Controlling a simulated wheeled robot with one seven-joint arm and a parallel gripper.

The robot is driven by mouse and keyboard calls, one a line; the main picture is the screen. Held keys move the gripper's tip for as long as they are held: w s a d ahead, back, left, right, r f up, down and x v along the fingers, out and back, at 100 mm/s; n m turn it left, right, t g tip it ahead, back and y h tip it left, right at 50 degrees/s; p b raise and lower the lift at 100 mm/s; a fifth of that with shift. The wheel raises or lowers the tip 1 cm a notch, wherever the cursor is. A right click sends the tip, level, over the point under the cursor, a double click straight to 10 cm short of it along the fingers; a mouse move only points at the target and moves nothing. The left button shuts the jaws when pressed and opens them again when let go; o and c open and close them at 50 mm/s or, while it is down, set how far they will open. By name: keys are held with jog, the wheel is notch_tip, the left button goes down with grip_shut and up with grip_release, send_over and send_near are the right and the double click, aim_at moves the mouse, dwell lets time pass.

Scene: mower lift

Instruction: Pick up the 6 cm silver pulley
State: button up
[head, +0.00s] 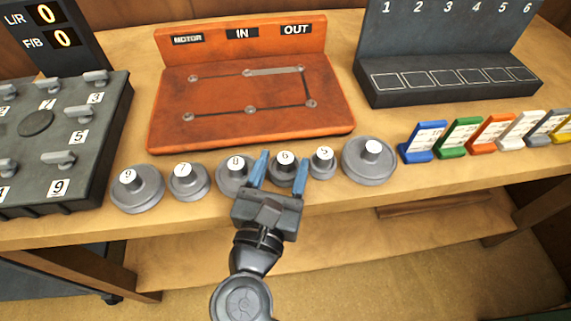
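The silver pulley labelled 6 (288,171) sits upright on the wooden table in the front row. My gripper (282,166) has its two blue fingers apart, one on each side of this pulley. The left finger overlaps the edge of the pulley labelled 8 (231,178) in the picture. The right finger is between the 6 pulley and the smaller pulley labelled 5 (323,162). I cannot tell whether the fingers touch the 6 pulley. Its front lower edge is partly hidden by my gripper.
Pulleys labelled 9 (136,192) and 7 (188,184) stand left, and a larger one (370,164) right. Behind is the orange board (225,122) marked MOTOR, IN, OUT. Coloured card holders (423,152) stand right. A dark switch panel (105,135) is left. The table's front edge is close.

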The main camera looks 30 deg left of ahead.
jog(key=c, duration=1.1)
grip_shut()
jog(key=shift+r, duration=0.1)
